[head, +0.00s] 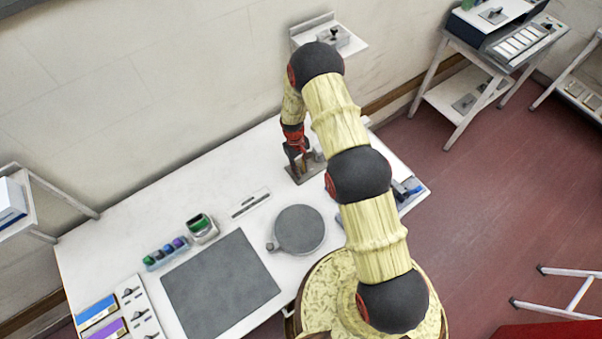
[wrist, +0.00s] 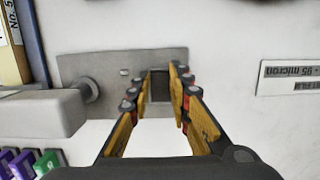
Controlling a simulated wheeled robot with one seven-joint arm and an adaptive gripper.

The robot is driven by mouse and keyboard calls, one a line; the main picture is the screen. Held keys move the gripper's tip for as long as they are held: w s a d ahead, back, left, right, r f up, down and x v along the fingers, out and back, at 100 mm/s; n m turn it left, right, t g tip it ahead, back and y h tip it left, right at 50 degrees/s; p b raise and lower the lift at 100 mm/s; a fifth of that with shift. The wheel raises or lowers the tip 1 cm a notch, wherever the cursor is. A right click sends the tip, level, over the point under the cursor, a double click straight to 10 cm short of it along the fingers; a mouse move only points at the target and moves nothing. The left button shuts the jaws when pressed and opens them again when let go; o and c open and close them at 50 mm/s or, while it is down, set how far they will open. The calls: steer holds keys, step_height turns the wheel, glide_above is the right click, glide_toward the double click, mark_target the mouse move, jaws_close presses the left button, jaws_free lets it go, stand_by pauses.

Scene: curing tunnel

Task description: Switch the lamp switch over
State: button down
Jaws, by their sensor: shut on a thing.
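The lamp switch shows in the wrist view as a dark block (wrist: 160,88) on a flat grey plate (wrist: 106,67). My gripper (wrist: 162,72) has one finger on each side of the dark block and is shut on it. In the head view, my gripper (head: 297,158) is low over the plate (head: 307,175) at the back of the white table. The switch's dark block is hidden there by my gripper.
A grey mat (head: 220,285), a round grey disc (head: 299,229), a green-topped container (head: 201,228) and a tray of coloured pieces (head: 166,253) lie on the white table (head: 110,233). A wall shelf (head: 350,40) is behind my arm.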

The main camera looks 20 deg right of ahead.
steer(key=shift+w+g+b, duration=0.15)
steer(key=shift+g+b, duration=0.25)
steer(key=shift+b, duration=0.05)
steer(key=c, duration=1.6)
jaws_free()
steer(key=shift+c, duration=0.2)
steer(key=v, duration=1.2)
steer(key=shift+a, duration=0.25)
